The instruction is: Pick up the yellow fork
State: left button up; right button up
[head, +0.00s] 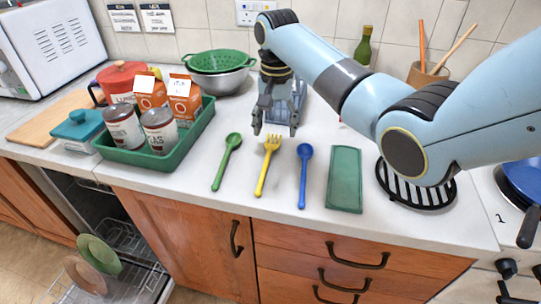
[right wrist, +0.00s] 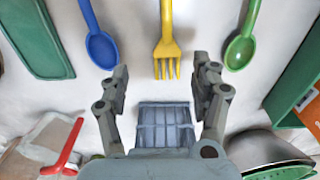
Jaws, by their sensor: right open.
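The yellow fork (head: 267,165) lies flat on the white counter, between a green spoon (head: 227,162) and a blue spoon (head: 304,176), its tines toward the back. My right gripper (head: 275,130) is open and empty, just behind and above the tines. In the right wrist view the fork (right wrist: 166,45) points its tines at the gap between the open fingers (right wrist: 161,75). The blue spoon (right wrist: 101,45) and the green spoon (right wrist: 240,50) lie to either side there. My left gripper is not in view.
A green tray (head: 150,161) with cans and cartons stands at left. A green board (head: 344,180) lies right of the blue spoon. A black round trivet (head: 436,197) sits under my right arm. A green colander (head: 214,60) is behind. An open dishwasher (head: 115,262) is below.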

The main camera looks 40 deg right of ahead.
aim_at(272, 144)
jog(key=shift+w+a+f, duration=0.15)
jog(key=shift+w+f, duration=0.6)
jog(key=shift+f, duration=0.35)
jog(key=shift+w+f, duration=0.3)
jog(key=shift+f, duration=0.5)
jog(key=shift+s+f, duration=0.4)
jog(key=shift+f, duration=0.2)
jog(key=shift+w+f, duration=0.1)
jog(key=c, duration=0.8)
jog(key=shift+c, duration=0.7)
jog(key=shift+r, duration=0.65)
notch_tip(272, 144, up, 3)
jog(key=shift+r, duration=0.1)
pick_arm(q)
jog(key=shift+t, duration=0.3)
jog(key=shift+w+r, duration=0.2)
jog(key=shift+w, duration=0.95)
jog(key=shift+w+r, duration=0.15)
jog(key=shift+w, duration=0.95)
pick_arm(e)
jog(key=s+d+r, duration=0.5)
jog(key=s+r, duration=0.1)
jog(key=s, duration=0.4)
jog(key=shift+s+d+r, duration=0.15)
jog(key=shift+s+r, duration=0.15)
jog(key=shift+s, duration=0.05)
